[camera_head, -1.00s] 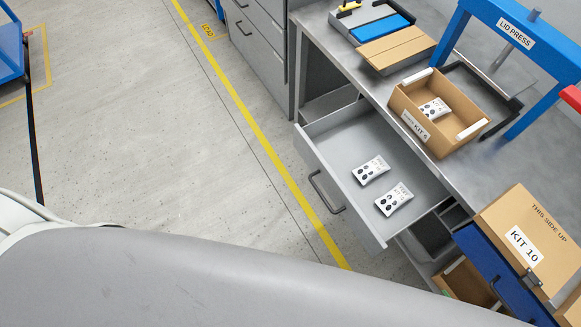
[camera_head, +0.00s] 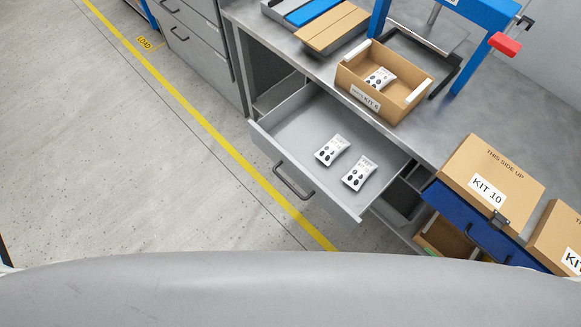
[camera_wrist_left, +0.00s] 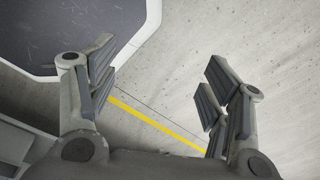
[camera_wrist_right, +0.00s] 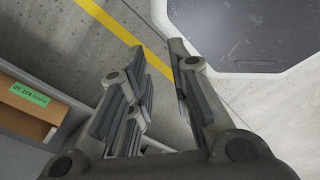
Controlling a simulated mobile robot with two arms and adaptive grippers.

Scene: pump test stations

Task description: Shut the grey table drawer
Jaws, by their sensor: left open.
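The grey table drawer (camera_head: 283,128) is pulled out from under the metal workbench in the head view. Its dark bar handle (camera_head: 294,181) is on the front panel, facing the floor aisle. Two white printed packets (camera_head: 332,150) (camera_head: 359,173) lie inside the drawer. My left gripper (camera_wrist_left: 160,95) is open and empty above the floor in the left wrist view. My right gripper (camera_wrist_right: 158,65) shows in the right wrist view with its fingers apart and nothing between them. Neither gripper shows in the head view, and neither touches the drawer.
An open cardboard box marked KIT 6 (camera_head: 362,98) stands on the bench (camera_head: 420,133) above the drawer. Clear floor (camera_head: 130,160) lies left of the drawer.

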